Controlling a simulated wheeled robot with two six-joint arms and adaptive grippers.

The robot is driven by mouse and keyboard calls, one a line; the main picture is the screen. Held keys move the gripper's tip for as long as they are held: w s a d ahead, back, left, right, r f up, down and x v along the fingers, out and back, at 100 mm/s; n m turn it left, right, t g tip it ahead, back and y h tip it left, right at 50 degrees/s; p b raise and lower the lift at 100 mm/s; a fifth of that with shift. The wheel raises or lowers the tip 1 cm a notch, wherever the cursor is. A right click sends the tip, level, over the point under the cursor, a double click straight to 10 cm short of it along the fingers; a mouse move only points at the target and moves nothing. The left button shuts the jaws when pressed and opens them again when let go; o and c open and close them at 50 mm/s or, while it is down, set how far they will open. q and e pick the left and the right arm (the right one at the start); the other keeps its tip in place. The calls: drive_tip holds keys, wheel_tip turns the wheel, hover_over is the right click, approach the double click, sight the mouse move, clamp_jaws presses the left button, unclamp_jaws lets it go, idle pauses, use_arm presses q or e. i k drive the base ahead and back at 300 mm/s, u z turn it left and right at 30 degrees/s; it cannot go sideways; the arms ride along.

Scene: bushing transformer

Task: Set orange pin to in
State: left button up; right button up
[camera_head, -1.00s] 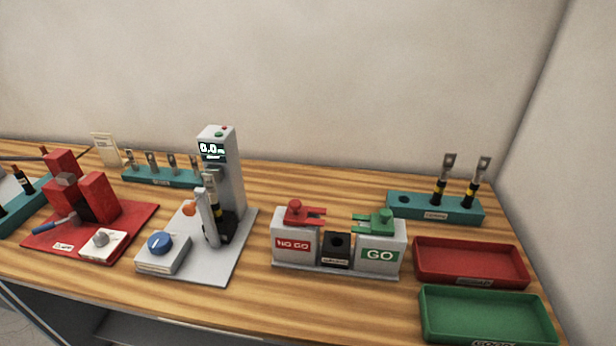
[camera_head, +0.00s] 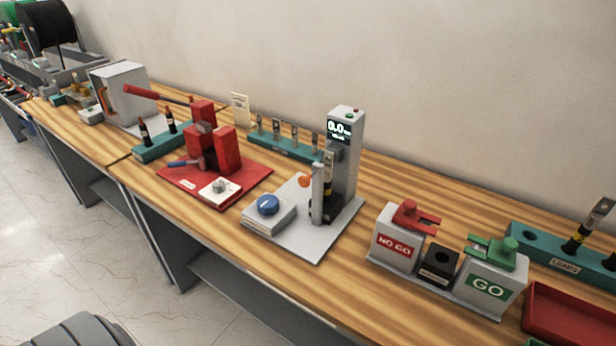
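The orange pin (camera_head: 305,181) shows as a small orange knob on the left side of the grey upright post (camera_head: 317,193) of the tester. The tester's grey tower (camera_head: 346,150) has a lit display, and its grey base plate (camera_head: 318,243) carries a blue knob (camera_head: 268,204) on a box. A lug with a black and yellow sleeve (camera_head: 327,190) stands upright between post and tower. How deep the pin sits cannot be told. Neither gripper is in view.
Left of the tester is a red press (camera_head: 222,150) on a red plate. Right of it stands the NO GO and GO gauge block (camera_head: 439,263), then a teal lug rack (camera_head: 545,254) and a red tray (camera_head: 570,318). Bare wood lies between tester and gauge.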

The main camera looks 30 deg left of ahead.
sight(303, 181)
drive_tip(key=u, duration=0.35)
drive_tip(key=k, duration=0.5)
drive_tip(key=u, duration=0.55)
drive_tip(key=i, duration=0.55)
drive_tip(key=u, duration=0.05)
